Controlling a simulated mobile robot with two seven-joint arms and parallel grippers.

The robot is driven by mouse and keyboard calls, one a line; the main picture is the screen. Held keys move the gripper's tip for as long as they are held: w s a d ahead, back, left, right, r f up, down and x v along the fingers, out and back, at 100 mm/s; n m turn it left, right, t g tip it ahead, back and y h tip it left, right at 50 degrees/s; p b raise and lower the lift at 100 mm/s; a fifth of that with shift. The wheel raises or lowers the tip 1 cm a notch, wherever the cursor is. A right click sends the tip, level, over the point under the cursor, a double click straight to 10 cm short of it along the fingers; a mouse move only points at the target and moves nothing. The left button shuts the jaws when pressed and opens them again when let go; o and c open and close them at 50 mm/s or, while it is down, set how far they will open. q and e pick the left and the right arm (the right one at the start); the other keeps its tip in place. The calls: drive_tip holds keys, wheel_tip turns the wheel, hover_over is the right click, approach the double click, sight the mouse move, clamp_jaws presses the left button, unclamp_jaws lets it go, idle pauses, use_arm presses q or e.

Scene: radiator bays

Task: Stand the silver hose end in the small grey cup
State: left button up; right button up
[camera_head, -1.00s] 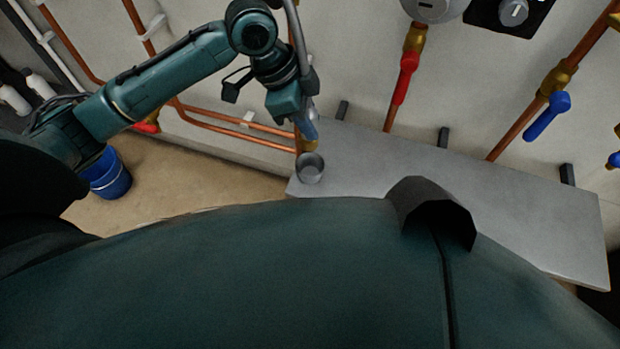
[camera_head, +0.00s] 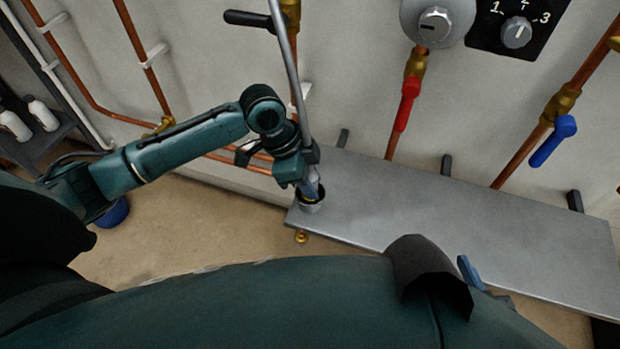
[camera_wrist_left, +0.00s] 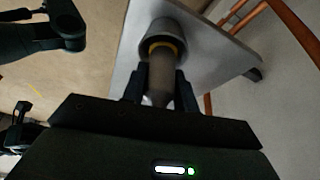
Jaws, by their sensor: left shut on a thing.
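The small grey cup (camera_head: 312,207) stands on the left end of the grey shelf (camera_head: 420,210). My left gripper (camera_head: 309,180) is just above it, shut on the silver hose end. The grey hose (camera_head: 292,75) rises from the gripper. In the left wrist view the hose end (camera_wrist_left: 160,78) is between the two fingers and points into the cup (camera_wrist_left: 172,32). A yellow band on it shows at the cup's mouth. The tip is hidden inside the rim; I cannot tell whether it touches the bottom.
Copper pipes run up the wall behind the shelf, with a red valve handle (camera_head: 407,103) and a blue one (camera_head: 553,141). A control dial (camera_head: 516,33) is at the top. A blue bucket (camera_head: 114,212) stands on the floor at left. The shelf's middle is clear.

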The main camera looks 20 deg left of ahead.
use_arm(q)
drive_tip(key=shift+f, duration=0.15)
drive_tip(key=shift+f, duration=0.1)
drive_tip(key=o, duration=1.1)
drive_tip(key=shift+c, duration=0.2)
